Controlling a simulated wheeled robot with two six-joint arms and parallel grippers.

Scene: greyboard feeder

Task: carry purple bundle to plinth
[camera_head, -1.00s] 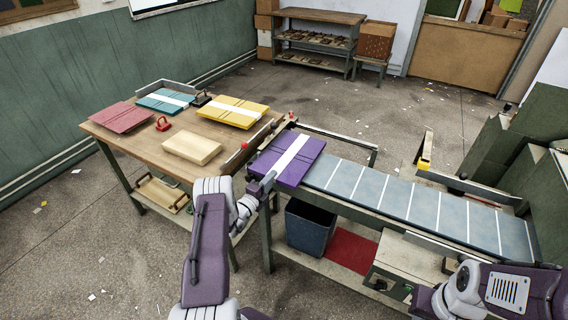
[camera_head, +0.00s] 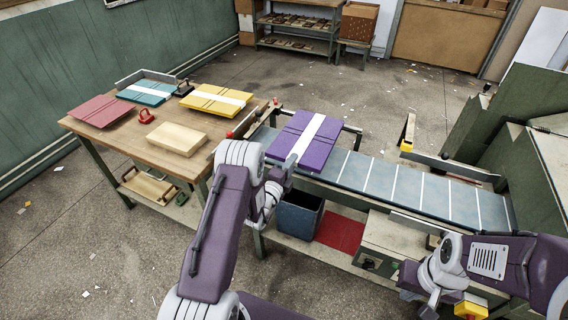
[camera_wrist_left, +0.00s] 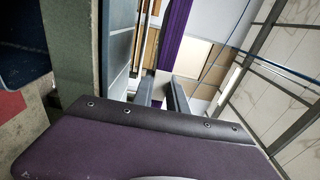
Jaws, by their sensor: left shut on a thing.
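The purple bundle (camera_head: 320,145), a flat stack with a white band, is over the left part of the grey-blue conveyor. My left gripper (camera_head: 284,168) is shut on its near edge. In the left wrist view, the fingers (camera_wrist_left: 162,92) point at a purple strip of the bundle (camera_wrist_left: 177,32); the grip itself is mostly hidden. A small gap below the bundle is hard to judge. A pale wooden block (camera_head: 178,139), possibly the plinth, lies on the wooden table at the left, bare on top. My right arm is at the lower right; its fingers cannot be made out.
The wooden table (camera_head: 150,160) also holds a red bundle (camera_head: 102,111), a teal bundle (camera_head: 143,93), a yellow bundle (camera_head: 205,100) and a red-handled tool (camera_head: 147,116). The conveyor (camera_head: 400,185) is clear to the right. A dark bin (camera_head: 299,215) stands below it.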

